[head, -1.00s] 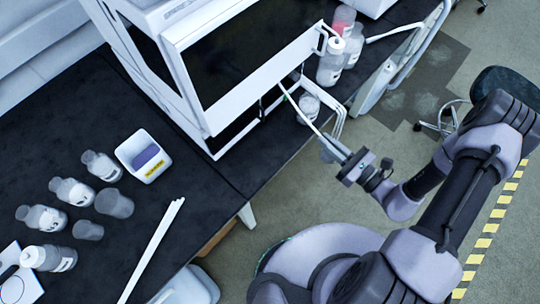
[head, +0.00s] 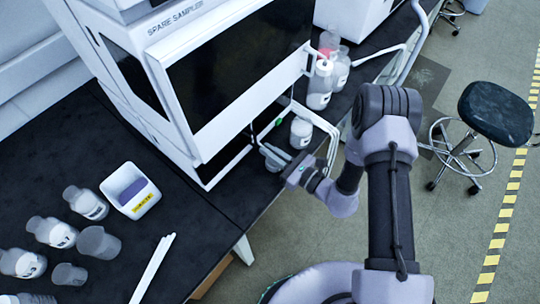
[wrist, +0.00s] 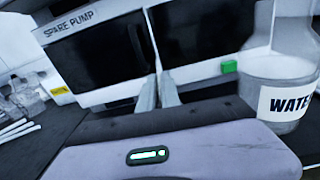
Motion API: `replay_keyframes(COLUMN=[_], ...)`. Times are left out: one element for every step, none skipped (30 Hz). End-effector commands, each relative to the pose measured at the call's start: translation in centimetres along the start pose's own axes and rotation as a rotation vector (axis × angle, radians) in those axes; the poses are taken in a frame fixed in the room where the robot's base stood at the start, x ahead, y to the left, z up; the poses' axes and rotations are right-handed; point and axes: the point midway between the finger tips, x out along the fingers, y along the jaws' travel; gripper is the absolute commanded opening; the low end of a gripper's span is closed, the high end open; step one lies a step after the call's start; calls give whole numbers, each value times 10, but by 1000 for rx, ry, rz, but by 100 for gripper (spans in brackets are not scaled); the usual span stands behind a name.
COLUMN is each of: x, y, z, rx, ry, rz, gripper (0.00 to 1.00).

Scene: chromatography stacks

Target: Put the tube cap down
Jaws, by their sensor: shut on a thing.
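My gripper (head: 270,154) is at the front of the spare sampler (head: 225,85), over the dark bench edge, beside its low opening. In the wrist view my gripper (wrist: 158,88) shows two pale fingers close together, with a narrow gap between them. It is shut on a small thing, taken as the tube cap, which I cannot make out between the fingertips. A labelled water bottle (wrist: 285,85) stands close at the right in the wrist view. A green block (wrist: 229,67) is on the lower front of the machine there.
A white bin (head: 131,190), several bottles (head: 55,232) and white rods (head: 153,270) are on the left bench. A stool (head: 495,112) stands at right.

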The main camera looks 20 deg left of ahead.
Motion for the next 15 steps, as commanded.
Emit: replay_keyframes(x=[0,0,0,0,0,0,0,0,0,0,0,0,0,0,0], y=[-1,-1,-1,-1,-1,-1,-1,-1,-1,-1,-1,-1,-1,-1,-1], z=[-14,-15,-14,-12,-12,-11,-11,-12,-13,-14,-15,-15,-14,-14,-14], rx=[0,-1,-1,-1,-1,-1,-1,-1,-1,-1,-1,-1,-1,-1,-1], ry=[0,0,0,0,0,0,0,0,0,0,0,0,0,0,0], rz=[0,0,0,-1,-1,-1,-1,-1,-1,-1,-1,-1,-1,-1,-1], gripper=[0,0,0,0,0,0,0,0,0,0,0,13,19,25,29])
